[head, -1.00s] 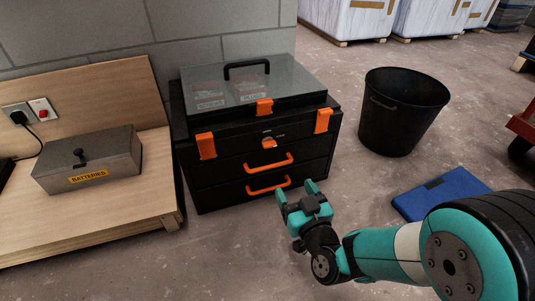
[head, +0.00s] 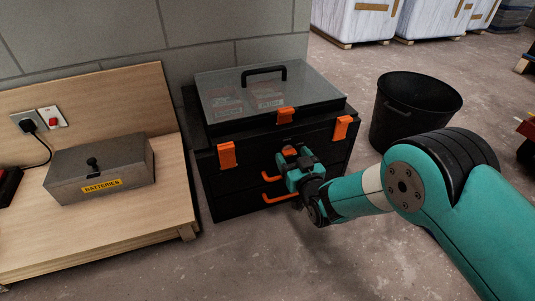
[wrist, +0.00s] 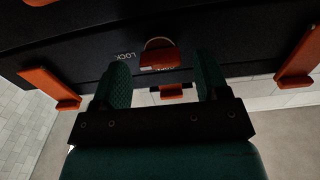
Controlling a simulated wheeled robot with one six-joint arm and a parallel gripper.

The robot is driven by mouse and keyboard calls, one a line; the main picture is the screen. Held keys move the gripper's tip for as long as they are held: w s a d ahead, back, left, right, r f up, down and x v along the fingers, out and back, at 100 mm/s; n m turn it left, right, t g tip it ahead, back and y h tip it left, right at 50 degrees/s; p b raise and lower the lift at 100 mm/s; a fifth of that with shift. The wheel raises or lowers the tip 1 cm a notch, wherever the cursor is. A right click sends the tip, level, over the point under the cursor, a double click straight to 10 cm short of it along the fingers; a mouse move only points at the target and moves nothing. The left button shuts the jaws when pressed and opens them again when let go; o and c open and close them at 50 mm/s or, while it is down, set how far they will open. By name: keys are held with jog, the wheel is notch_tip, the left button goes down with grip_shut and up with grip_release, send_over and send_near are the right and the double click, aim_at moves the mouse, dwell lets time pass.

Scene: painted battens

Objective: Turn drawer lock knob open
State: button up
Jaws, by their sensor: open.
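The black drawer chest (head: 235,190) stands against the wall. Its orange lock knob (head: 289,151) is on the front, below the middle latch, partly hidden by my gripper (head: 292,157). In the wrist view the knob (wrist: 158,55) shows between the two fingers of my open gripper (wrist: 162,66), one on each side, near the tips. I cannot tell whether the fingers touch the knob.
Orange latches (head: 227,155) line the chest's lid edge; orange drawer handles (head: 275,198) sit below the knob. A grey batteries box (head: 100,172) rests on the wooden bench (head: 130,225) at left. A black bin (head: 415,105) stands right, behind my arm.

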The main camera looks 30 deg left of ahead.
jog(key=shift+w+a, duration=0.45)
jog(key=shift+a, duration=0.05)
jog(key=c, duration=0.9)
